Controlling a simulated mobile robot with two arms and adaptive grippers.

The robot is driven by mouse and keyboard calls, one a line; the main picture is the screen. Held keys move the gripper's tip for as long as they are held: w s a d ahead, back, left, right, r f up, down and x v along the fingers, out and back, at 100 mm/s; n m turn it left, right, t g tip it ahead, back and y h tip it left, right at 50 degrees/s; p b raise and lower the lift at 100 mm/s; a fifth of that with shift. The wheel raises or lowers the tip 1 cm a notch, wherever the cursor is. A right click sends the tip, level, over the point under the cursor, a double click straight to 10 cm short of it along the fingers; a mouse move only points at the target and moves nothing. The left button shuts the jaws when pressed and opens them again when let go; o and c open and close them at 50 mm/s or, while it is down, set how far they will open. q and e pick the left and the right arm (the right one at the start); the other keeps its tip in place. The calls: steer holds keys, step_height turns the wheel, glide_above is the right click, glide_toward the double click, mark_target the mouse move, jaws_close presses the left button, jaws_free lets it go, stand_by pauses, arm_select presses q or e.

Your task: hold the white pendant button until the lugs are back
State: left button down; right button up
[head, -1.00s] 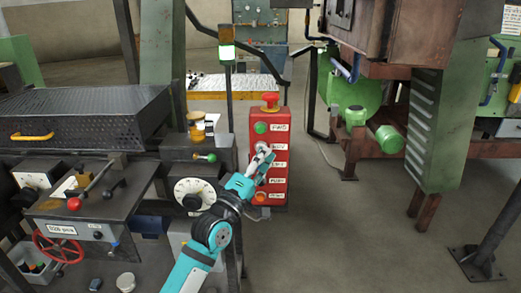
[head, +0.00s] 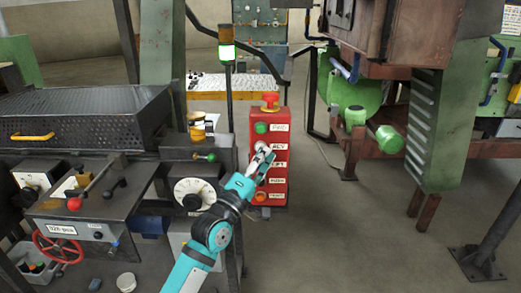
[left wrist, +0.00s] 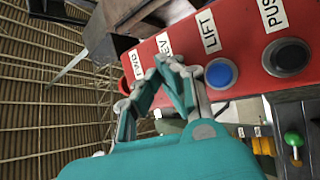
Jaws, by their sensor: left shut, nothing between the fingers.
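The red pendant box (head: 283,186) stands upright in the middle of the head view, with a red mushroom button on top and a column of labelled buttons. My left gripper (head: 262,150) is shut and empty, its fingertips at the box face by the REV label (left wrist: 164,43). In the left wrist view the closed fingertips (left wrist: 170,64) are in front of the spot beside that label. The white button is hidden behind them, so I cannot tell whether it is pressed. The blue LIFT button (left wrist: 221,73) shows just right of the fingers. I cannot make out the lugs. My right gripper is out of view.
A control desk (head: 68,208) with levers and a red handwheel (head: 58,248) stands left. A dial (head: 194,193) is close to my left arm. A signal lamp (head: 227,52) glows behind the box.

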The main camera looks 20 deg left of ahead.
arm_select(q)
steer(key=shift+s, duration=0.15)
stand_by(0.8)
steer(key=shift+s+d+p, duration=0.25)
steer(key=shift+s+p, duration=0.3)
steer(key=shift+s, duration=0.2)
steer(key=s+p, duration=0.1)
steer(key=s, duration=0.1)
steer(key=s+d+p, duration=0.1)
steer(key=s, duration=0.1)
steer(key=shift+s+d, duration=0.2)
steer(key=shift+s, duration=0.2)
